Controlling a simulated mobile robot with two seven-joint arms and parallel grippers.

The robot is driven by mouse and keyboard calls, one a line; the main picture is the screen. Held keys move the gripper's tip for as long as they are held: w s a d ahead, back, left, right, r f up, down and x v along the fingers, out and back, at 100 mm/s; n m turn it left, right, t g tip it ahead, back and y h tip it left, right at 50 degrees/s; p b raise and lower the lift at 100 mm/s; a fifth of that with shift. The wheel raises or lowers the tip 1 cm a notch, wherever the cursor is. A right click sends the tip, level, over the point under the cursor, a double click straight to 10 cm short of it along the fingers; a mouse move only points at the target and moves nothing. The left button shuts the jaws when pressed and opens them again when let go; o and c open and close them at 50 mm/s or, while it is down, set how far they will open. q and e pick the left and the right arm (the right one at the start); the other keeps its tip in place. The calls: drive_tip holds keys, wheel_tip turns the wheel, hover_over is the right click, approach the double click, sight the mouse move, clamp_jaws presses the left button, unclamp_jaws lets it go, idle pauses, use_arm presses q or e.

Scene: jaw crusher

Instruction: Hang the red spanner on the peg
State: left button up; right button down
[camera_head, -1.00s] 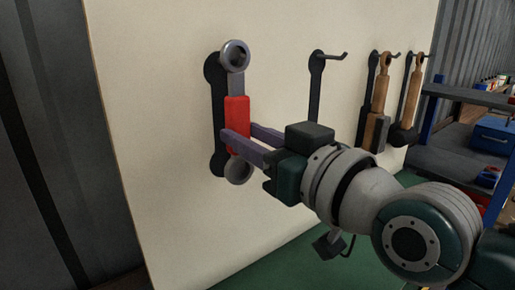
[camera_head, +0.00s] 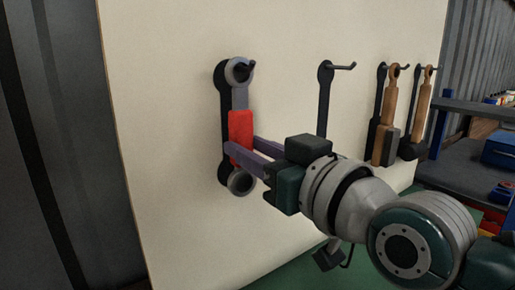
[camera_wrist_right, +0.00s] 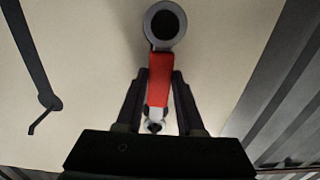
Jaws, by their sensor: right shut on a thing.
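The red spanner (camera_head: 240,124) has a red grip and a grey ring at each end. It hangs upright, close in front of its black spanner outline (camera_head: 222,120) on the pale board. The dark peg (camera_head: 246,69) shows in the upper ring's opening, its tip sticking out, so the ring looks to be around it. My right gripper (camera_head: 241,146) is shut on the lower part of the red grip. In the right wrist view the spanner (camera_wrist_right: 161,68) lies between the fingers, and its large ring looks dark inside. My left gripper is not in view.
An empty hook (camera_head: 341,66) with a black outline is to the right. Two wooden-handled tools (camera_head: 390,115) (camera_head: 420,110) hang farther right. A shelf (camera_head: 460,105) with a blue box (camera_head: 500,150) stands at the right edge. The board (camera_head: 160,130) left of the spanner is bare.

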drive_tip(key=shift+c, duration=2.2)
unclamp_jaws()
drive_tip(key=shift+f, duration=0.1)
drive_tip(key=b+v, duration=0.1)
drive_tip(key=v, duration=0.9)
drive_tip(key=s+d+f+m+g+h, duration=0.3)
drive_tip(key=s+d+f+g+h, duration=0.2)
drive_tip(key=s+d+f, duration=0.45)
drive_tip(key=s+d+f+m+g+h, duration=0.2)
drive_tip(key=s+d+f+g+h, duration=0.4)
drive_tip(key=s, duration=0.6)
wheel_tip(320, 180, up, 28)
drive_tip(key=a+p, duration=0.1)
drive_tip(key=p, duration=2.9)
drive_tip(key=shift+s+a+r+y, duration=0.15)
drive_tip(key=shift+s+a+y, duration=0.05)
drive_tip(key=shift+s+y, duration=0.1)
